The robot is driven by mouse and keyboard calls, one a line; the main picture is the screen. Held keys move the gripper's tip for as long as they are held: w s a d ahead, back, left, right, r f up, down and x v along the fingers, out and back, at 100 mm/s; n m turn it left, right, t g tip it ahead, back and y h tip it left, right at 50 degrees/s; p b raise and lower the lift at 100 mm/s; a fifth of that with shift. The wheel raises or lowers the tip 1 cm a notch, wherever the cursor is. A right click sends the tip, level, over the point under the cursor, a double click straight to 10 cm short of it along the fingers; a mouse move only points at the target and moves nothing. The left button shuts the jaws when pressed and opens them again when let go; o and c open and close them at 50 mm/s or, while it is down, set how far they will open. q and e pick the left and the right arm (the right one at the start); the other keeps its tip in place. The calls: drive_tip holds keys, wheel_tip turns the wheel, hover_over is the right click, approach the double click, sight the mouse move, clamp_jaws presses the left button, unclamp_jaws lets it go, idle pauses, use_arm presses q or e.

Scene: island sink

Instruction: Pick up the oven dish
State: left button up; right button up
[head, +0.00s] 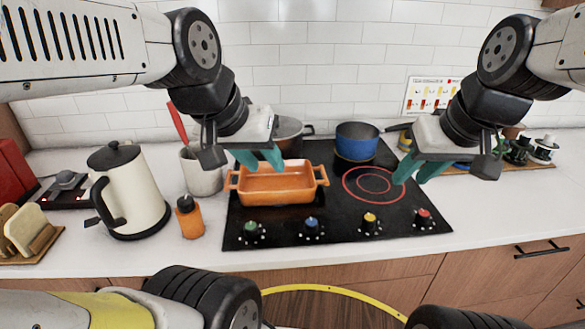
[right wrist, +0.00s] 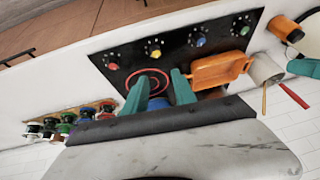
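The oven dish (head: 282,191) is orange and rectangular, with a loop handle at each short end. It sits level on the left front part of the black cooktop, and it also shows in the right wrist view (right wrist: 218,72). My left gripper (head: 262,164) is above the dish's back edge in the head view, with its teal fingers apart and nothing between them. I cannot tell whether they touch the dish. My right gripper (head: 418,177) is open and empty over the right side of the cooktop, to the right of the dish. Its fingers also show apart in the right wrist view (right wrist: 158,92).
A blue pot (head: 356,145) and a grey pan (head: 289,135) stand at the cooktop's back. Left of the dish are an orange bottle (head: 190,220), a white utensil crock (head: 203,178) and a kettle (head: 132,192). Knobs (head: 311,229) line the cooktop's front. Spice jars (head: 519,150) stand right.

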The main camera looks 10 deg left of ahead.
drive_tip(key=w+a+f+n+g+y, duration=0.3)
drive_tip(key=w+a+f+n, duration=0.2)
drive_tip(key=a+n, duration=0.1)
drive_tip(key=w+a+f+n+g+y, duration=0.3)
drive_tip(key=w+a+f+n, duration=0.2)
drive_tip(key=a, duration=0.3)
drive_tip(key=w+a+f+n+g+y, duration=0.3)
drive_tip(key=w+a+f+n, duration=0.2)
drive_tip(key=a+f+n, duration=0.1)
drive_tip(key=shift+w+a+f+n, duration=0.1)
drive_tip(key=shift+w+a+n, duration=0.25)
drive_tip(key=shift+a, duration=0.3)
drive_tip(key=shift+w+f+y, duration=0.35)
drive_tip(key=shift+f+y, duration=0.2)
drive_tip(key=shift+y, duration=0.45)
drive_tip(key=x, duration=0.7)
drive_tip(key=shift+a+r, duration=0.1)
drive_tip(key=shift+a, duration=0.35)
drive_tip(key=shift+c, duration=0.2)
clamp_jaws()
drive_tip(key=shift+r, duration=0.1)
